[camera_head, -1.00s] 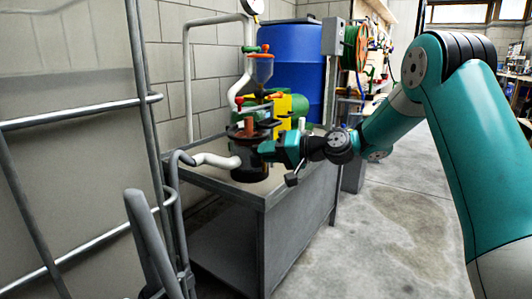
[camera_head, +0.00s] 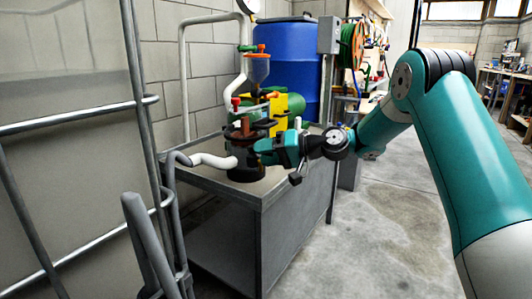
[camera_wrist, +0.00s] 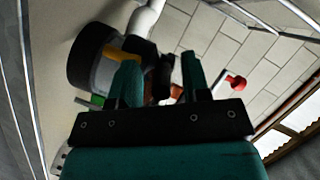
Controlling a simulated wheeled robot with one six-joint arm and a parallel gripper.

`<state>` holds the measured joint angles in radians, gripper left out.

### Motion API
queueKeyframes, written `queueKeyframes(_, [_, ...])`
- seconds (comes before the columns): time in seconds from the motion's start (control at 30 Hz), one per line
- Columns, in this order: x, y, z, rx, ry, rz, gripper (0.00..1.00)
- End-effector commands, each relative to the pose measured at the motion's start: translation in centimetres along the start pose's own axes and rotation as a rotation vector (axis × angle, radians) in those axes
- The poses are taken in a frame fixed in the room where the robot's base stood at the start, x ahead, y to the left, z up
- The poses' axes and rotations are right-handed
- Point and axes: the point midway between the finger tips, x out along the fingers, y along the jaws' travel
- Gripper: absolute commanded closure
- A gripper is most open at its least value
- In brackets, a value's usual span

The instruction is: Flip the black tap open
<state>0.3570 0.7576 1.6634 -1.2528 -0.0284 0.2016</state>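The black filter housing (camera_head: 243,162) stands on the grey metal bench, with a brown-red clamp (camera_head: 244,127) on top. A dark handle-like part (camera_head: 264,124) beside the clamp may be the black tap; I cannot tell for sure. My gripper (camera_head: 262,147) is at the right side of the housing's top, close to it. In the wrist view my gripper (camera_wrist: 160,75) has its two teal fingers apart. A black part (camera_wrist: 161,78) shows between or just behind them; contact cannot be made out. The housing's round end (camera_wrist: 92,58) lies beyond the left finger.
A white pipe (camera_head: 212,161) runs to the housing from the left. Red-handled valves (camera_head: 236,101), a yellow-green pump (camera_head: 290,104) and a blue barrel (camera_head: 292,70) stand behind. A metal rail (camera_head: 147,100) is at left. The concrete floor at right is clear.

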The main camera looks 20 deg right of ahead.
Motion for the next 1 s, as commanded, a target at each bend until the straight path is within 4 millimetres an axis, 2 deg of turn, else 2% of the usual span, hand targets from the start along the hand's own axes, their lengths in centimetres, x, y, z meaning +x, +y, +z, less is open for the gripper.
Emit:
queueKeyframes(0.23, [-0.1, -0.1, -0.1, -0.002, 0.003, -0.001, 0.57])
queueKeyframes(0.37, [-1.0, -0.2, -0.3, -0.001, 0.005, 0.001, 0.57])
queueKeyframes(0.47, [-2.6, -0.3, -0.4, 0.000, 0.007, 0.002, 0.57])
queueKeyframes(0.8, [-11.4, -0.3, -0.4, 0.001, 0.008, 0.002, 0.57])
queueKeyframes(1.0, [-15.6, -0.5, -0.4, 0.003, 0.004, 0.000, 0.57])
